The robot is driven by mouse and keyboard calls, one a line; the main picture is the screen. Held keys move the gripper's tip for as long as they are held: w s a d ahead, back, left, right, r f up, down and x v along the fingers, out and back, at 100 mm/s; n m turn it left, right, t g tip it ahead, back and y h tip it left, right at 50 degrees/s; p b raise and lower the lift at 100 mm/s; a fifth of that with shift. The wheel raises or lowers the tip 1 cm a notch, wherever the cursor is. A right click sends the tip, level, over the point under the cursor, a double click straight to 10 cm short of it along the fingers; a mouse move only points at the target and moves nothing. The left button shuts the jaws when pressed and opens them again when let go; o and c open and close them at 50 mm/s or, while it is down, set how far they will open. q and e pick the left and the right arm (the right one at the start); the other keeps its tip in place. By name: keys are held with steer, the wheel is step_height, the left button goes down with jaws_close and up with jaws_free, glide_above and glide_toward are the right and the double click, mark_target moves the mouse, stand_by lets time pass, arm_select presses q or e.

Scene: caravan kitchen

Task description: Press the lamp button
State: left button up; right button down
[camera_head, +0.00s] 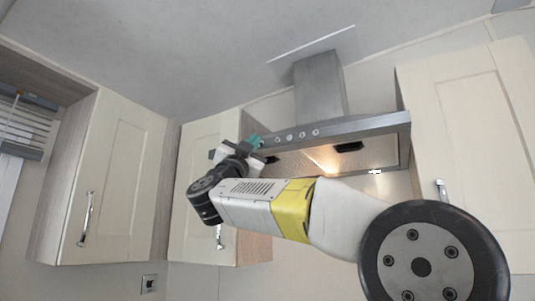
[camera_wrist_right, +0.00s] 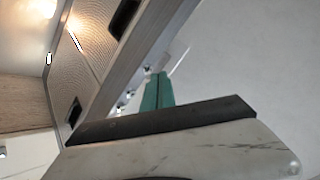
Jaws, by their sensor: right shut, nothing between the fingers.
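The range hood (camera_head: 385,123) is a grey metal unit with a row of several small round controls (camera_head: 290,137) on its front edge. I cannot tell which one is the lamp button. My right gripper (camera_head: 256,141) has teal fingertips, shut and empty, at the left end of the hood front, just left of the controls. In the right wrist view the teal fingers (camera_wrist_right: 157,92) are together beside the hood edge, close to the controls (camera_wrist_right: 130,94), some of which they may hide. I cannot tell whether they touch. My left gripper is in neither view.
Wall cabinets stand left (camera_head: 115,180) and right (camera_head: 470,150) of the hood, with metal handles. The hood chimney (camera_head: 320,85) rises to the ceiling. Warm light glows on the hood underside (camera_head: 325,160).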

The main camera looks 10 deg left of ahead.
steer(key=shift+s, duration=0.2)
steer(key=s, duration=0.1)
steer(key=s+a, duration=0.1)
steer(key=s, duration=0.1)
steer(key=s+a, duration=0.1)
steer(key=s, duration=0.1)
steer(key=shift+s, duration=0.25)
stand_by(0.6)
